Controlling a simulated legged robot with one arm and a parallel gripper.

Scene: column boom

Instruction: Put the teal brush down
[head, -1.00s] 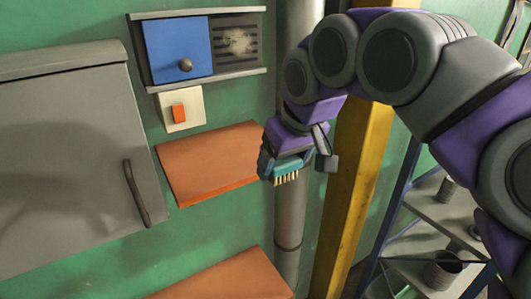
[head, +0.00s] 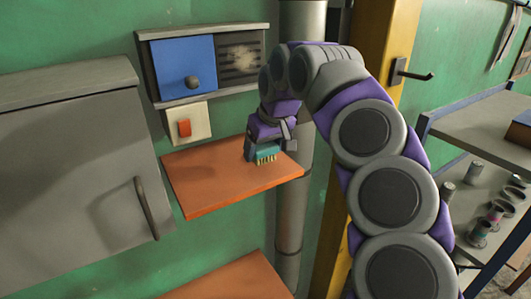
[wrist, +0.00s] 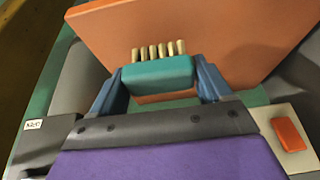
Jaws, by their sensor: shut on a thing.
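The teal brush (head: 262,150) with pale bristles is held in my gripper (head: 256,146). In the head view it shows in front of the right part of the upper orange shelf (head: 215,185), bristles pointing down. In the wrist view the teal block (wrist: 158,72) sits between the two blue fingers of my gripper (wrist: 158,84), which are shut on it. The orange shelf (wrist: 200,30) lies beyond the bristles there. I cannot tell whether the bristles touch the shelf.
A blue sliding panel with a knob (head: 183,70) and a sooty vent (head: 240,60) are above the shelf. A red switch (head: 185,128) sits below the panel. A grey cabinet (head: 75,170) is left. A grey pipe (head: 291,215) and yellow column (head: 345,235) stand right. A lower orange shelf (head: 230,280) is below.

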